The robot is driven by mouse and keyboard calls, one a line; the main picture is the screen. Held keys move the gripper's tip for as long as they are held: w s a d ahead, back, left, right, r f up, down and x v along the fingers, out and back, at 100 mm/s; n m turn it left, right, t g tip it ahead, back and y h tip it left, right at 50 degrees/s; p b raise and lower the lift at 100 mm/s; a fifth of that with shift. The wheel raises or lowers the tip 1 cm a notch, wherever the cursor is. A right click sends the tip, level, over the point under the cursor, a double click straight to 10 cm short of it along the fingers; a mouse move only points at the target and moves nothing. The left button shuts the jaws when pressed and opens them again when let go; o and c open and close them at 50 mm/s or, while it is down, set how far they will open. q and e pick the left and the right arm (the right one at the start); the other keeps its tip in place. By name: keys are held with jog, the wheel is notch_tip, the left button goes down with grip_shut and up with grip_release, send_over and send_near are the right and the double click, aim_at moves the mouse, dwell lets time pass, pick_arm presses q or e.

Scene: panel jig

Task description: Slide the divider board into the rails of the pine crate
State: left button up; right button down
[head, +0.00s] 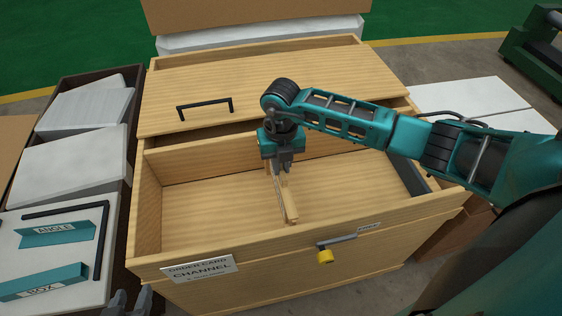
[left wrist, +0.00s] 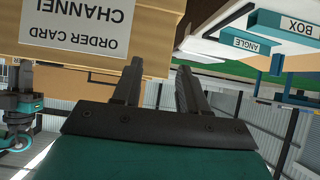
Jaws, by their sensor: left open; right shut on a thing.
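The pine crate (head: 205,258) is open at the top in its front part in the head view. My right gripper (head: 285,170) is shut on the divider board (head: 291,207), a narrow pine piece seen nearly edge-on inside the crate. The board's near end is close to the front wall; I cannot tell whether it touches.
A card reading CHANNEL (head: 201,269) and a latch with a yellow end (head: 326,256) are on the crate's front. A pine panel with a black handle (head: 204,108) covers the back. A tray with teal ANGLE (head: 62,230) and BOX (head: 45,282) pieces stands left.

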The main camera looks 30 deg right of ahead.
pick_arm(q)
jog(key=shift+d+f+b, duration=0.2)
jog(key=shift+f+b, duration=0.15)
pick_arm(e)
jog(key=shift+f, duration=0.55)
pick_arm(q)
jog(key=shift+w+d+b, duration=0.15)
jog(key=shift+d+b, duration=0.1)
jog(key=shift+b, duration=0.2)
pick_arm(e)
jog(key=shift+f, duration=0.65)
pick_arm(q)
jog(key=shift+w+d+f+b, duration=0.15)
jog(key=shift+f+b, duration=0.15)
jog(key=shift+b, duration=0.2)
pick_arm(e)
jog(key=shift+f, duration=0.6)
pick_arm(q)
jog(key=shift+r, duration=0.15)
pick_arm(e)
jog(key=c, duration=1.1)
grip_release()
jog(key=shift+o, duration=0.2)
pick_arm(q)
jog(key=shift+s+a+r+p, duration=0.2)
jog(key=shift+s+a+p, duration=0.25)
jog(key=shift+p, duration=0.65)
pick_arm(e)
notch_tip(320, 180, up, 13)
